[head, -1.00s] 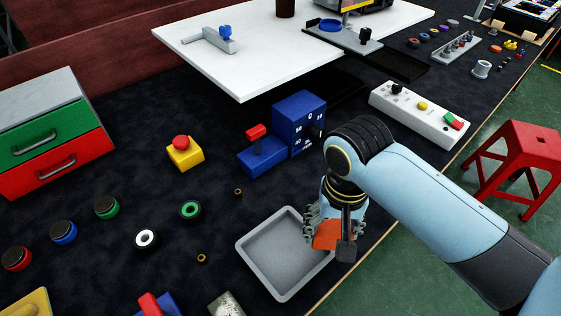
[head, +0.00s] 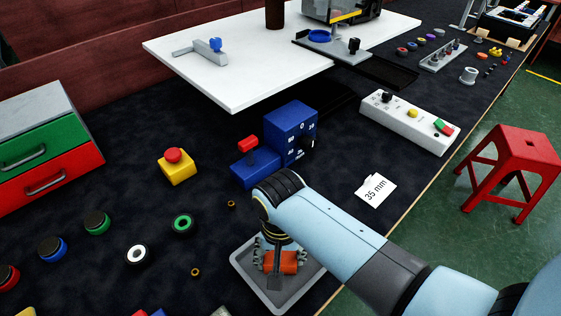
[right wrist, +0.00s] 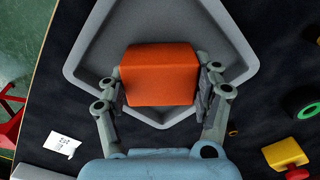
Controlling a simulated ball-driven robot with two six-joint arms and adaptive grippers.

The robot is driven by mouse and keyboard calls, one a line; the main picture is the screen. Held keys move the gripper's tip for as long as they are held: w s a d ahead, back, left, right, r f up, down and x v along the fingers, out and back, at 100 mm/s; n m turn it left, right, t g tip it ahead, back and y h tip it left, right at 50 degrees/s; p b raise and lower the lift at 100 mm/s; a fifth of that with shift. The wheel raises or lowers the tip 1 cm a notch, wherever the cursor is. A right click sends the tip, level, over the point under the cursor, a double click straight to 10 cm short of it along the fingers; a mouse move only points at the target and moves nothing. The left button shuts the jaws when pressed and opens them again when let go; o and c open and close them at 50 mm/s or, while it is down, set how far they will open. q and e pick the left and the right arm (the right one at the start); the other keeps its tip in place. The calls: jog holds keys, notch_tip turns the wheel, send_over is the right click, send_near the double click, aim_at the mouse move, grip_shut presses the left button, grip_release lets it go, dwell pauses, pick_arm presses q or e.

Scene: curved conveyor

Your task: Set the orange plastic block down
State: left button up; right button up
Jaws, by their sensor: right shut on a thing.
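The orange plastic block (head: 283,262) is between the fingers of my right gripper (head: 281,264), over the grey tray (head: 300,291). In the right wrist view, the gripper (right wrist: 160,82) is shut on the orange block (right wrist: 160,70), with a finger on each side. The grey tray (right wrist: 88,48) spreads out behind the block there. I cannot tell whether the block touches the tray floor. My left gripper does not show in either view.
A white card marked 35 mm (head: 376,190) lies right of my right arm. A blue box with a dial (head: 297,130) stands beyond the tray. A red stool (head: 510,165) stands on the floor.

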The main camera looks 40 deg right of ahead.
jog(key=o, duration=1.3)
jog(key=shift+f, duration=0.1)
jog(key=shift+c, duration=0.2)
notch_tip(320, 180, up, 12)
jog(key=p, duration=0.1)
